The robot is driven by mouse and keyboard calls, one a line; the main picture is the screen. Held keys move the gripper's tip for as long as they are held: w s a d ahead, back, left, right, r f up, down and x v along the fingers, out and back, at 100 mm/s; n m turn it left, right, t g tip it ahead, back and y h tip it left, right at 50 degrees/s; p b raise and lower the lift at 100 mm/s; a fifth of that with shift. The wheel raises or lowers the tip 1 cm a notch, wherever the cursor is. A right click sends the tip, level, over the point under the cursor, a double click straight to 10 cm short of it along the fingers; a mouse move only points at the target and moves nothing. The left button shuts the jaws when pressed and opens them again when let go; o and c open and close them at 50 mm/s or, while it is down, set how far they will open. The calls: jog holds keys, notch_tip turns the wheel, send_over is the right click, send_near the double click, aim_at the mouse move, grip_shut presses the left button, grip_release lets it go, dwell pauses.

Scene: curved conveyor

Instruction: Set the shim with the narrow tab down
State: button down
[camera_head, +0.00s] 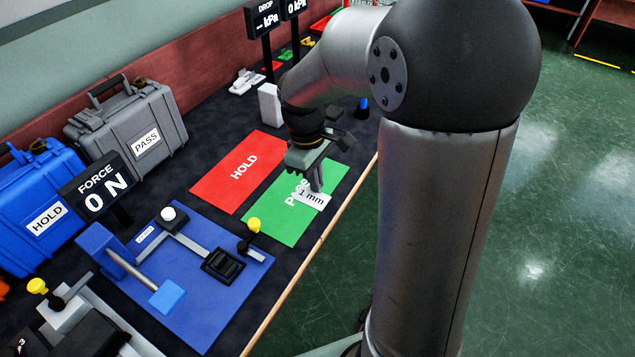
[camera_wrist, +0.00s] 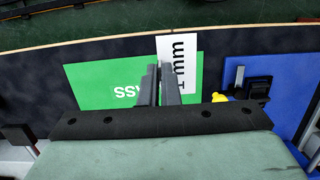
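In the wrist view the white piece (camera_wrist: 179,50) overlaps the mat's edge and the dark bench. My gripper (camera_head: 316,188) points down over the mat, its fingertips right at the white piece. In the wrist view the fingers (camera_wrist: 160,68) are close together, with the piece beside and partly behind the right finger. I cannot tell whether they grip it or whether it lies on the mat.
A red HOLD mat (camera_head: 225,170) lies left of the green one. A blue fixture plate (camera_head: 215,310) with a black slotted block (camera_head: 223,265) and yellow-knobbed clamp (camera_head: 252,228) stands nearer. A FORCE display (camera_head: 97,192) reads 0 N. Blue (camera_head: 38,215) and grey (camera_head: 125,125) cases line the back.

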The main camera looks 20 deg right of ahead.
jog(key=w+f, duration=0.3)
jog(key=w, duration=0.1)
jog(key=w+f, duration=0.3)
jog(key=w, duration=0.1)
jog(key=w+f+p, duration=0.1)
jog(key=w+f, duration=0.2)
jog(key=w, duration=0.1)
jog(key=shift+w+d, duration=0.15)
jog(key=shift+w, duration=0.15)
jog(key=shift+w+f, duration=0.15)
jog(key=shift+f, duration=1.7)
jog(key=shift+f, duration=0.15)
jog(key=c, duration=1.6)
grip_release()
jog(key=shift+c, duration=0.2)
